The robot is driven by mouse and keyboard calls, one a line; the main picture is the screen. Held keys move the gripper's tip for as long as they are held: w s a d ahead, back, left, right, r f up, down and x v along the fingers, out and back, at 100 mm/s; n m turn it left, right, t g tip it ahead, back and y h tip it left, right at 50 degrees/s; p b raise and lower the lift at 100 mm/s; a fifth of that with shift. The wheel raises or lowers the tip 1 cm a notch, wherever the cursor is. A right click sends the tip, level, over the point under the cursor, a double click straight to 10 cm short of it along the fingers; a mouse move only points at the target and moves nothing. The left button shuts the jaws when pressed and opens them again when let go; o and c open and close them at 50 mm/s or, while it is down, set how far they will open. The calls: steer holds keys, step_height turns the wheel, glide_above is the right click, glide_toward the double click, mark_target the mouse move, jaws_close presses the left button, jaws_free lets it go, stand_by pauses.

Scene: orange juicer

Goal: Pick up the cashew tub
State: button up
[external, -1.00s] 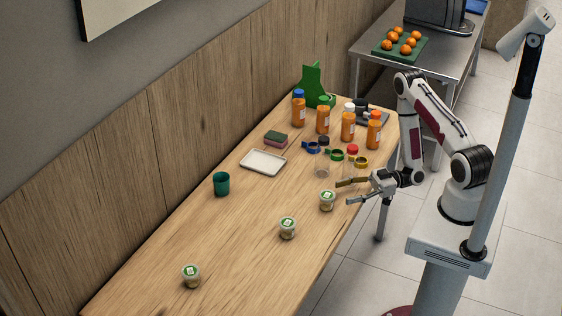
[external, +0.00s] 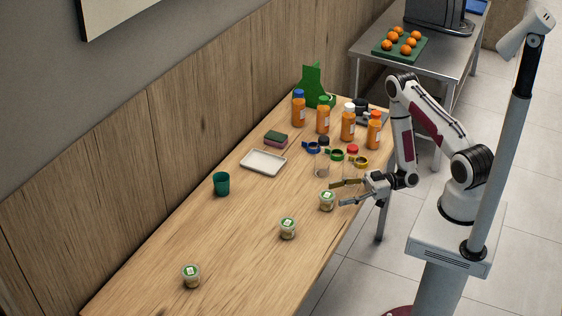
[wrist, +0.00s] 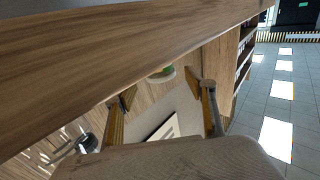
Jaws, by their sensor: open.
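Several small clear tubs with green-and-white lids stand on the wooden table. The nearest to my gripper is a tub (external: 327,201) near the table's right edge; another tub (external: 288,228) stands to its lower left, and a third tub (external: 191,276) is far lower left. I cannot read which one is labelled cashew. My gripper (external: 338,193) is open and empty, its fingers pointing left beside the nearest tub. In the wrist view a green-lidded tub (wrist: 161,74) shows between and beyond my open fingers, its body partly hidden.
A white tray (external: 263,161), a sponge (external: 276,138) and a teal cup (external: 221,184) are further left. The table between the cup and the tubs is clear.

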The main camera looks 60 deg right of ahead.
mark_target(327, 198)
steer(key=shift+w+a, duration=0.1)
steer(key=shift+a, duration=0.05)
stand_by(0.3)
steer(key=shift+w+a+f, duration=0.2)
steer(key=shift+w+a, duration=0.3)
steer(key=shift+a, duration=0.05)
steer(key=shift+w+a+f, duration=0.15)
steer(key=shift+w+a, duration=0.3)
steer(key=shift+a, duration=0.05)
steer(key=shift+x, duration=1)
steer(key=c, duration=1.2)
